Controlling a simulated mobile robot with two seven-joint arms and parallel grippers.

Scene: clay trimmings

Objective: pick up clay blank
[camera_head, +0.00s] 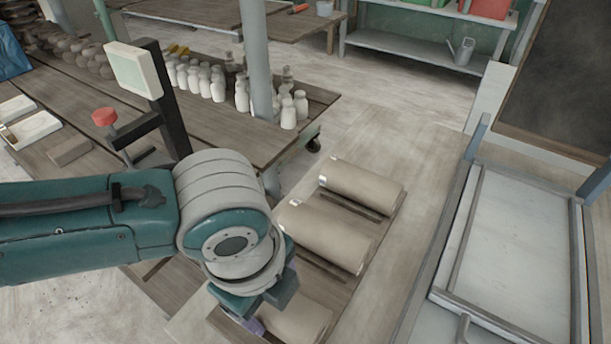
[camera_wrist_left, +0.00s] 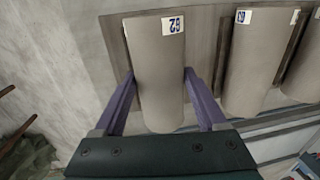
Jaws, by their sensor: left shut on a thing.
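A grey-brown cylindrical clay blank (camera_wrist_left: 157,80) with a white number label lies between the purple fingers of my left gripper (camera_wrist_left: 160,95), which is shut on it with one finger along each side. In the head view the same blank (camera_head: 300,320) is the nearest in a row, partly hidden by my left gripper (camera_head: 268,305) and wrist. A second clay blank (camera_head: 325,235) and a third (camera_head: 362,185) lie behind it on a slatted wooden board (camera_head: 372,262). I cannot tell whether the held blank touches the board. My right gripper is out of view.
A plank table (camera_head: 215,130) with white bottles (camera_head: 205,85) and a grey post (camera_head: 257,60) stands behind my left arm. A metal-framed table (camera_head: 515,250) stands to the right.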

